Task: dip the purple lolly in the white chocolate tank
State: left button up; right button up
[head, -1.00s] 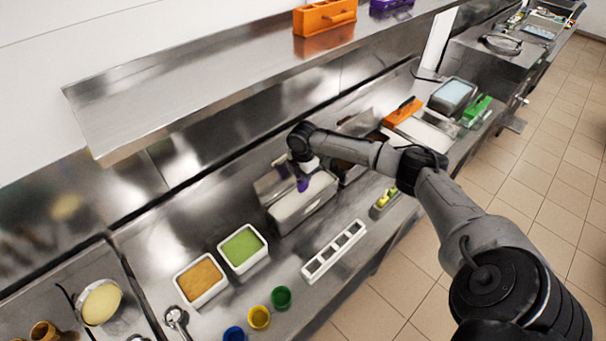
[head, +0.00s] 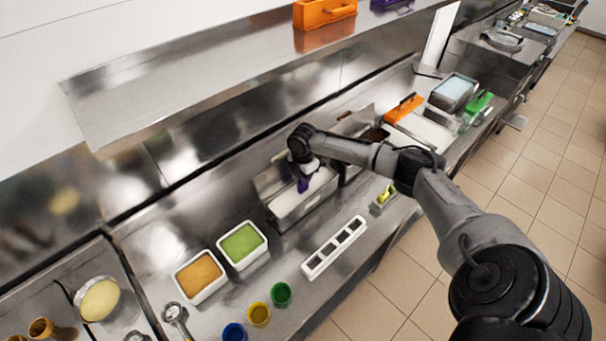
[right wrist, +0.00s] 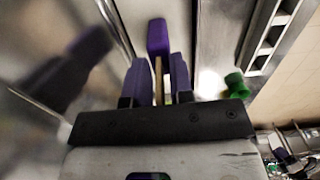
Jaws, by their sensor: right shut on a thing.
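The purple lolly (right wrist: 157,38) is on a thin stick between the fingers of my right gripper (right wrist: 159,62), which is shut on that stick. In the head view my right gripper (head: 303,178) points down over the white chocolate tank (head: 290,222), a metal tank with pale white contents. The lolly's block shows whole beyond the fingertips in the right wrist view, with a pale surface behind it. I cannot tell whether its tip touches the white chocolate. My left gripper is not in view.
A tank with dark brown contents (head: 376,134) stands just beyond the white one. A white slotted holder (head: 334,248) lies in front. Green (head: 241,243) and orange-brown (head: 199,275) tubs stand to the left. A steel shelf (head: 220,80) overhangs the counter's back.

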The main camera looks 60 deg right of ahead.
jog(key=shift+f+b, duration=0.55)
jog(key=shift+f, duration=0.75)
jog(key=shift+f+b, duration=0.6)
jog(key=shift+f, duration=0.65)
jog(key=shift+p, duration=0.3)
dwell(0.3)
jog(key=shift+r, duration=0.15)
